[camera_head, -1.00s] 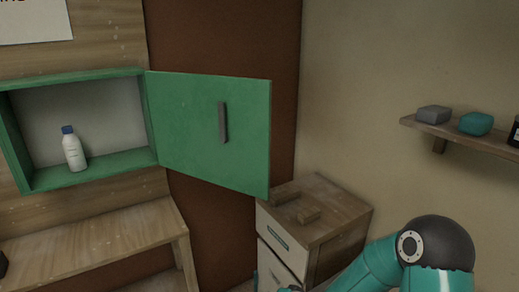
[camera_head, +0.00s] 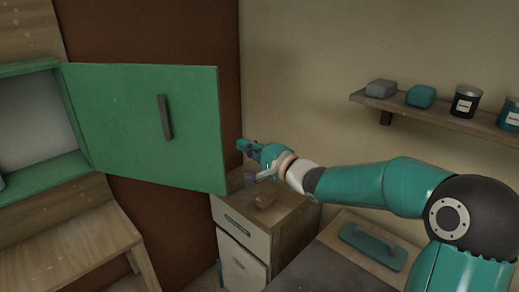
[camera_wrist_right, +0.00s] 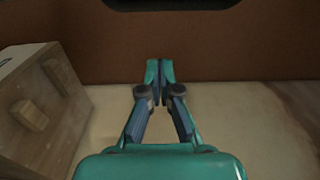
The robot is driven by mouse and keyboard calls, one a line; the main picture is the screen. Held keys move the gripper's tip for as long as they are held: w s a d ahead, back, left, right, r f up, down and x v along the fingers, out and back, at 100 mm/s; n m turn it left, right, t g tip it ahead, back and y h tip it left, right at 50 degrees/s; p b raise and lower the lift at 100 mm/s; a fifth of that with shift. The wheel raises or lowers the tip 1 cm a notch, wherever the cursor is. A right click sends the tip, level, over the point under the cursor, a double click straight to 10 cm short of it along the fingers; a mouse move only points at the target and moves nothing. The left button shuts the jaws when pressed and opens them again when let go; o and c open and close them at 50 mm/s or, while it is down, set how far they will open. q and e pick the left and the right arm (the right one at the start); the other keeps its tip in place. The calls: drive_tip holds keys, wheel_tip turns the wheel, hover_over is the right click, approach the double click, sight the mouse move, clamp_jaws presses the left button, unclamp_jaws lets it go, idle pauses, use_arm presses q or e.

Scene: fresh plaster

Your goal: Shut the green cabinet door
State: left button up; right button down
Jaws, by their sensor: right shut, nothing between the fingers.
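The green cabinet door (camera_head: 125,125) stands wide open, swung out to the right of the green cabinet (camera_head: 45,178). A dark grey vertical handle (camera_head: 165,117) is on its visible face. My right gripper (camera_head: 242,144) is just right of the door's free edge in the head view, apart from it in the picture, above the drawer unit. In the right wrist view its fingers (camera_wrist_right: 160,72) are together with nothing between them. The door does not show in the wrist view. My left gripper is not in view.
A wooden drawer unit (camera_head: 290,222) with small blocks on top stands below my right gripper. A wall shelf (camera_head: 440,118) at right holds sponge-like blocks and jars. A wooden bench (camera_head: 75,238) is below the cabinet. A teal trowel-like tool (camera_head: 373,246) lies at lower right.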

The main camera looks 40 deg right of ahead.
drive_tip(key=w+a, duration=0.1)
drive_tip(key=a, duration=0.1)
drive_tip(key=w+a, duration=0.1)
drive_tip(key=a, duration=0.1)
drive_tip(key=shift+w+p, duration=0.15)
drive_tip(key=shift+p, duration=0.2)
